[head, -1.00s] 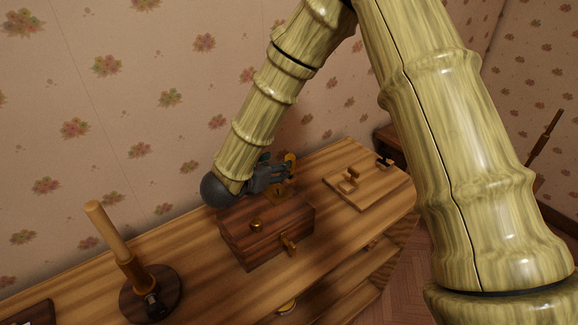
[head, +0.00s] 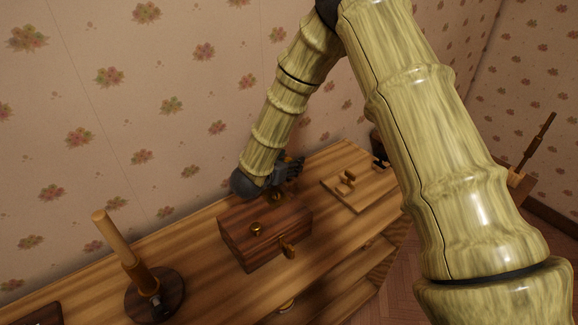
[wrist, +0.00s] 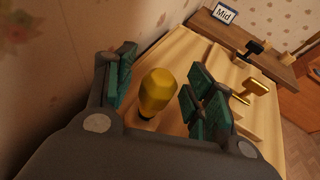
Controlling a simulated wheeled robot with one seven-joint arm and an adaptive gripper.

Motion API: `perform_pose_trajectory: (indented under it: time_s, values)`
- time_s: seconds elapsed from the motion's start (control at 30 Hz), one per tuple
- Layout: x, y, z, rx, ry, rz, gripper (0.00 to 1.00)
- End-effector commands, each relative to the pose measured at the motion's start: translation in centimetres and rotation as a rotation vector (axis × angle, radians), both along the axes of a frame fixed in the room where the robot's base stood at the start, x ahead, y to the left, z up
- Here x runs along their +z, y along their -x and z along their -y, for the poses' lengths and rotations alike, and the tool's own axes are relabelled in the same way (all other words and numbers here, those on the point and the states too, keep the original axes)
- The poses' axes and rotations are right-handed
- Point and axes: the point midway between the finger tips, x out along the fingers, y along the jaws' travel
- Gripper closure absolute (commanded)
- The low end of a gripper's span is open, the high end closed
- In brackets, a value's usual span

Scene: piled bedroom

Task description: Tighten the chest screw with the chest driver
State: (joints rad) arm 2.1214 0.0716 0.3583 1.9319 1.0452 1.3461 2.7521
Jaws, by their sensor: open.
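My gripper (head: 294,168) is just behind the chest, low over the dresser. In the wrist view my gripper (wrist: 160,95) is open, with a yellow faceted handle (wrist: 158,90), apparently the driver, between its fingers. The handle looks clear of both fingers. Its lower end is hidden.
A wooden board (head: 352,200) with small blocks lies right of the chest. A round-based stand with a wooden rod (head: 125,245) is at the left. A "Mid" sign (wrist: 223,14) and a gold T-shaped piece (wrist: 256,88) show in the wrist view. The wall is close behind.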

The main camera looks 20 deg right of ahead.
Motion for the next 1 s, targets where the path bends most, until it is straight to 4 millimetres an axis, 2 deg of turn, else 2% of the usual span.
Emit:
perform_pose_trajectory:
  time_s: [0.17,0.4,0.47,0.77,1.0]
  values:
    - [0.0,0.0,0.0,0.001,0.000,0.000,0.46]
    - [0.0,0.0,0.0,0.000,-0.001,0.001,0.90]
    - [0.0,0.0,0.0,0.000,-0.001,0.001,0.97]
    - [0.2,0.0,0.0,-0.001,-0.001,0.002,0.97]
    - [2.4,-0.1,0.0,-0.002,-0.002,0.005,0.97]
